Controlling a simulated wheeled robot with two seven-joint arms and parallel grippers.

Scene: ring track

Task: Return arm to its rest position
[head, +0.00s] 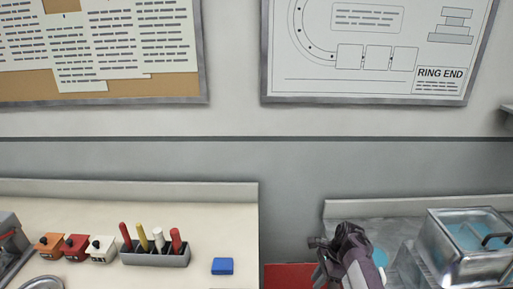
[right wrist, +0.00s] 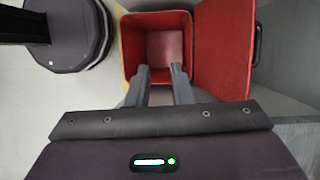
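My right arm (head: 350,262) shows at the bottom of the head view, between the two counters; its fingertips are hidden there. In the right wrist view my right gripper (right wrist: 161,76) has its two grey fingers apart, with nothing between them. The fingers point towards a red open-topped bin (right wrist: 130,50), which looks empty. The bin's red lid (right wrist: 222,50) is swung open to the right. Part of the red bin or its lid (head: 285,277) also shows in the head view. My left gripper is not in view.
The left counter (head: 225,205) holds orange, red and white boxes, a grey rack (head: 155,255) of handled tools and a blue block (head: 222,266). A metal-framed tank (head: 465,262) stands on the right counter, close to my right arm. The wall behind carries two boards.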

